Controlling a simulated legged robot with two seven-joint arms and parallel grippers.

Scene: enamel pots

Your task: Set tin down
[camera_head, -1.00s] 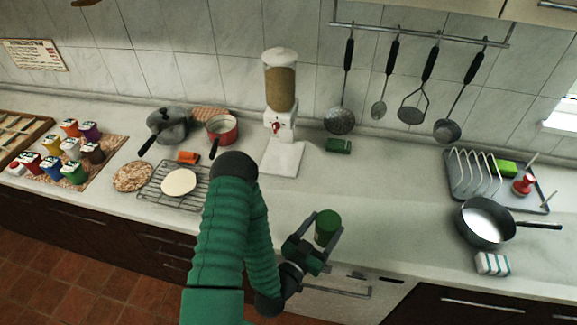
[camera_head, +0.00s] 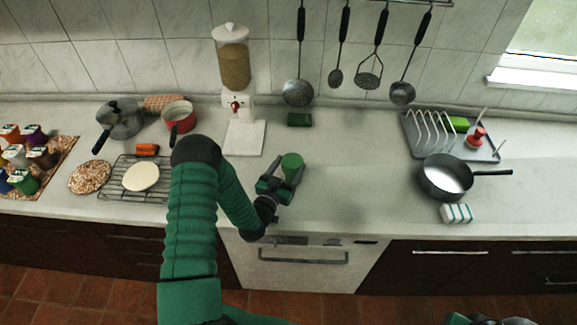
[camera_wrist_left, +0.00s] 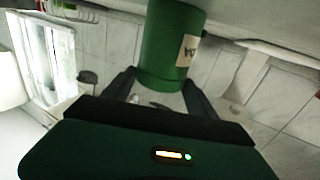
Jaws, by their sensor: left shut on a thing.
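A green tin (camera_head: 292,165) is held by my left gripper (camera_head: 287,174) over the counter, right of the dispenser. In the left wrist view the tin (camera_wrist_left: 168,42) is a green cylinder with a pale label, between the two dark fingers of my left gripper (camera_wrist_left: 160,84). The fingers are shut on it. Whether the tin's base touches the counter (camera_head: 345,185) cannot be told. Only a small piece of my right arm shows at the bottom right edge of the head view; its jaws cannot be made out.
A grain dispenser (camera_head: 233,75) stands behind and left of the tin. A dark green block (camera_head: 300,119) lies near the wall. The counter between tin and pan is clear.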

